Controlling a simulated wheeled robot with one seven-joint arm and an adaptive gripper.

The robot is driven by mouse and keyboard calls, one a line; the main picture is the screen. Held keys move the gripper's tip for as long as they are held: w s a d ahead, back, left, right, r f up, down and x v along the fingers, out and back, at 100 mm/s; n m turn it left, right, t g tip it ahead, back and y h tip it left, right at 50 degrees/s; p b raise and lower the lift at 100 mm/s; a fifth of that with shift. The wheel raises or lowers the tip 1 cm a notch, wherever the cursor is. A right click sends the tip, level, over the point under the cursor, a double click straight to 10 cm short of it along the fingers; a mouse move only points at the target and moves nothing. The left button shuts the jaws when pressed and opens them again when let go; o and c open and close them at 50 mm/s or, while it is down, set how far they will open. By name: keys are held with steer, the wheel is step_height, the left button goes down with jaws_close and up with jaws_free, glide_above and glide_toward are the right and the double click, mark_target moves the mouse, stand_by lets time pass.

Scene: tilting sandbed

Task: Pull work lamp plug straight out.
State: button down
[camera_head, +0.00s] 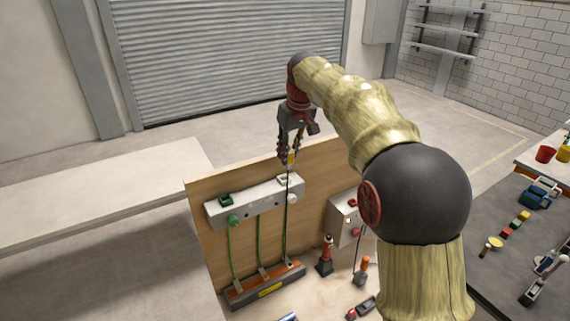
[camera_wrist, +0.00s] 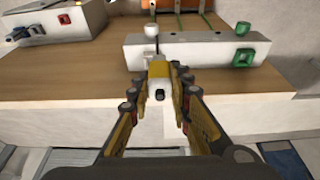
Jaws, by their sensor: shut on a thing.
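My gripper (camera_head: 290,157) hangs above the right end of a white socket strip (camera_head: 257,206) on an upright wooden board. It is shut on a small yellow-and-white plug with a dark end (camera_wrist: 158,82). In the wrist view the gripper's two fingers (camera_wrist: 158,100) press its sides. The strip (camera_wrist: 195,50) lies just beyond the plug; I cannot tell whether they touch. A green plug (camera_head: 234,221) sits in the strip's left part, with a green switch (camera_head: 225,199) above it. A white switch (camera_head: 284,179) and a white round part (camera_head: 292,198) are at the right end.
Cords hang from the strip to a dark-and-orange bar (camera_head: 265,284) below. A grey box (camera_head: 343,218) with a red button is right of the strip. A red-and-black upright object (camera_head: 325,256) stands in front. A pale table (camera_head: 100,195) is left; a dark bench (camera_head: 500,240) is right.

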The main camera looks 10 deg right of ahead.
steer(key=s+r, duration=0.4)
steer(key=s, duration=0.4)
steer(key=shift+d+r, duration=0.15)
steer(key=shift+r, duration=0.2)
steer(key=shift+r+p, duration=0.7)
steer(key=shift+r, duration=0.1)
steer(key=shift+r, duration=0.1)
steer(key=shift+r+p, duration=0.7)
steer(key=shift+w, duration=0.1)
